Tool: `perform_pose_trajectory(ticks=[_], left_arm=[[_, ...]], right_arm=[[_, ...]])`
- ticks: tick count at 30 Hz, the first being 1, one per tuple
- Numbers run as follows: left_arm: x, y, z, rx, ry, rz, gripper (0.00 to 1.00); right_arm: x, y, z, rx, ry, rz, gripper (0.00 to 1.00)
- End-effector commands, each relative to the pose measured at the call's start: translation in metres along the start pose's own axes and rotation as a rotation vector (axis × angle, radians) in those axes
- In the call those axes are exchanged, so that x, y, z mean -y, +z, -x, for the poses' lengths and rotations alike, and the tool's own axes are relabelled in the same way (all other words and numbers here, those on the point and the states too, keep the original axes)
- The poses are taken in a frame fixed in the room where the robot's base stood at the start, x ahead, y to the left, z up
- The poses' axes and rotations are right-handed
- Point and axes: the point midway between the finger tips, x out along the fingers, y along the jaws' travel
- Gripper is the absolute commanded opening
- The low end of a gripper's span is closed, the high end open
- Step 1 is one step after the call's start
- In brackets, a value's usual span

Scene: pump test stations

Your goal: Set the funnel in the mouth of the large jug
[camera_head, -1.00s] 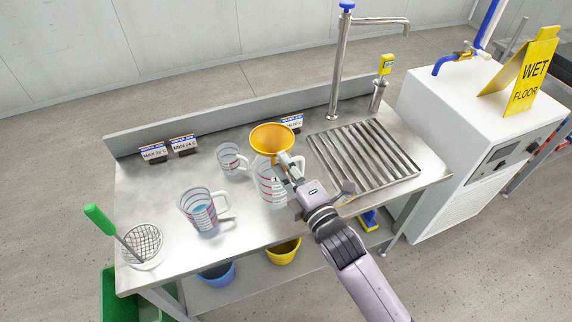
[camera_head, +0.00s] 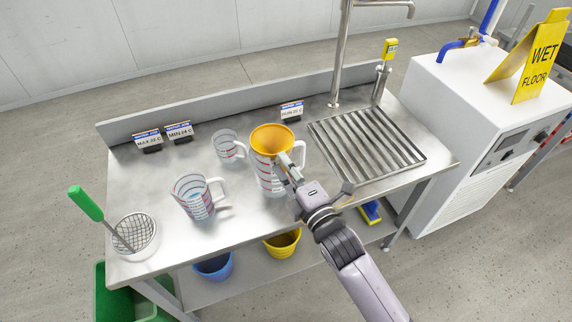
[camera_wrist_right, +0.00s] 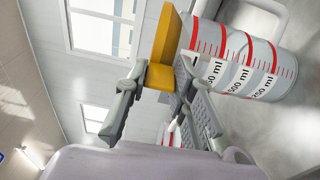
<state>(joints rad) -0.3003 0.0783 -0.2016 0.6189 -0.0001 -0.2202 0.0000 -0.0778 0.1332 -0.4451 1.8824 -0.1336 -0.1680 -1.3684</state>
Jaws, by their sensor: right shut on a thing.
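The orange funnel (camera_head: 272,138) is upright over the mouth of the large clear jug (camera_head: 268,182), which has red marks and a handle on its right. My right gripper (camera_head: 285,163) is shut on the funnel's near side, in front of the jug. In the right wrist view the gripper (camera_wrist_right: 160,88) pinches a yellow-orange part of the funnel (camera_wrist_right: 164,40), close to the top end of the jug (camera_wrist_right: 245,62). The funnel's spout is hidden, so I cannot tell how deep it sits. My left gripper is not in view.
A medium jug with bluish liquid (camera_head: 194,198) and a small jug (camera_head: 225,146) stand to the left. A drain grate (camera_head: 366,152) and tap (camera_head: 340,60) are right. Sign cards (camera_head: 147,139) line the back.

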Motion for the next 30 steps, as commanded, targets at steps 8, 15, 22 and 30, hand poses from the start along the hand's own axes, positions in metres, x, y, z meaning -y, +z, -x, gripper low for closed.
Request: perform_pose_trajectory(ticks=[8,15,22,30], left_arm=[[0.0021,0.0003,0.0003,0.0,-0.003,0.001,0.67],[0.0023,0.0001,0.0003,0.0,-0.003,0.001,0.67],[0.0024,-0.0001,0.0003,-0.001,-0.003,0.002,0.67],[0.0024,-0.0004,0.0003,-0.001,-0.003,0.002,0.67]], right_arm=[[-0.0003,0.0,0.0,0.0,0.0,0.0,0.0],[-0.0003,0.0001,0.0,0.0,0.0,0.0,0.35],[-0.0003,0.0,0.0,0.0,0.0,0.0,0.47],[0.0,0.0,0.0,0.0,-0.001,0.0,0.54]])
